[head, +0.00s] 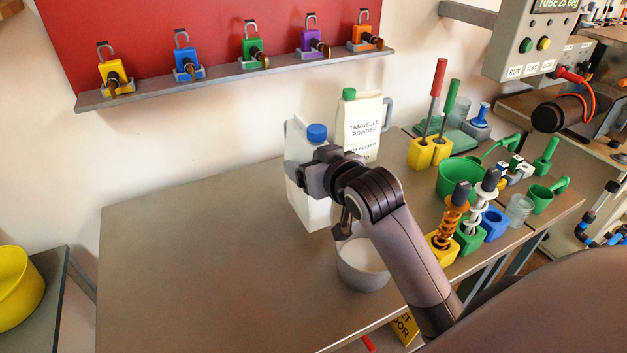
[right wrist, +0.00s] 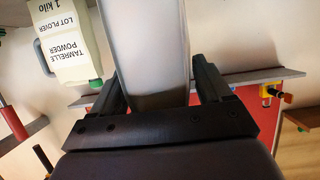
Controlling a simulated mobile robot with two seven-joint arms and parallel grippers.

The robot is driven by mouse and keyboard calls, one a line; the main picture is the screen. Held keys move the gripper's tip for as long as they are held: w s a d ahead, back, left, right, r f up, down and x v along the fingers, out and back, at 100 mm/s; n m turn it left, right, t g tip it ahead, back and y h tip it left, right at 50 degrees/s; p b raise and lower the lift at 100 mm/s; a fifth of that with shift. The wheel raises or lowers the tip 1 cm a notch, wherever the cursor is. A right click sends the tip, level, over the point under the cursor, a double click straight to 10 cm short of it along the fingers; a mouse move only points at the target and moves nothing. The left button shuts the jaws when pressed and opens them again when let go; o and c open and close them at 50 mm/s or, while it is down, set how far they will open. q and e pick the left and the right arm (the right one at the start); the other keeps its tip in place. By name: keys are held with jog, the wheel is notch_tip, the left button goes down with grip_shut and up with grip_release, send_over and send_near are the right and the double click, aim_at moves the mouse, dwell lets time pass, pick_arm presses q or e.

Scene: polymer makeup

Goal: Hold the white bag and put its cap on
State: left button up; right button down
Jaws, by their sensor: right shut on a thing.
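The white bag (head: 311,211) stands upright on the table, left of the tan powder container. My right gripper (head: 304,174) is shut on its upper part. In the right wrist view the pale bag (right wrist: 150,45) fills the space between the two dark fingers of my gripper (right wrist: 158,88). A blue cap (head: 317,132) shows at the top right of the bag, just above my gripper. My gripper hides the area below the cap, so I cannot tell whether it is seated. My left gripper is in neither view.
The tan powder container (head: 362,128) with a green lid stands close behind. A grey bowl (head: 362,266) sits under my right arm. Green pots and coloured holders (head: 443,247) crowd the right side. A padlock shelf (head: 240,77) hangs above. The table's left (head: 190,255) is clear.

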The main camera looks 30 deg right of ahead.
jog(key=shift+f, duration=2.1)
jog(key=shift+f, duration=0.2)
grip_release()
jog(key=v, duration=1.2)
jog(key=shift+r, duration=0.15)
